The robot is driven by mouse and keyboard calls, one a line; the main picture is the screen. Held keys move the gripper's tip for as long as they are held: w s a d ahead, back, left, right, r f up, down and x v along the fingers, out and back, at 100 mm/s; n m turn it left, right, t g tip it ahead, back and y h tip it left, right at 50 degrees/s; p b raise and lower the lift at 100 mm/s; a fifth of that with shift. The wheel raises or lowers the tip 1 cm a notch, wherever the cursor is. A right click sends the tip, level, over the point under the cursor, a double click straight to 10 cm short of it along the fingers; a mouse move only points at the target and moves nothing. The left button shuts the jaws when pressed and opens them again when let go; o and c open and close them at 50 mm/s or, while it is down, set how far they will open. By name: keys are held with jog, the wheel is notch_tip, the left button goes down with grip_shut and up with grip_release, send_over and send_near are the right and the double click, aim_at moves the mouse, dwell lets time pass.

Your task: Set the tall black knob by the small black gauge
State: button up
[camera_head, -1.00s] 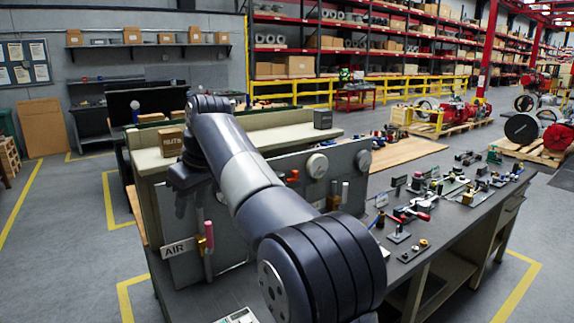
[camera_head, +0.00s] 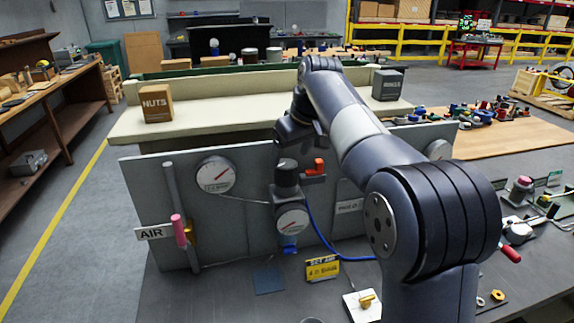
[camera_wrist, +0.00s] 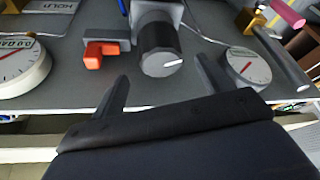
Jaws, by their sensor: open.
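The tall black knob (camera_head: 287,172) stands upright on a regulator on the grey panel, directly above the small black gauge (camera_head: 292,222), which has a white face and red needle. The wrist view shows the knob (camera_wrist: 158,44) with a white mark on its end face. My gripper (camera_head: 298,140) is just above the knob in the head view, partly hidden by my arm. In the wrist view my open gripper (camera_wrist: 164,84) has one finger on each side of the knob's near end, apart from it. I cannot make out the small gauge in the wrist view.
A red-orange valve handle (camera_head: 315,168) sits close right of the knob. A larger gauge (camera_head: 216,175) is to the left, and a pink-gripped lever (camera_head: 179,230) stands farther left.

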aim_at(287, 163)
jog(key=x, duration=0.5)
jog(key=c, duration=1)
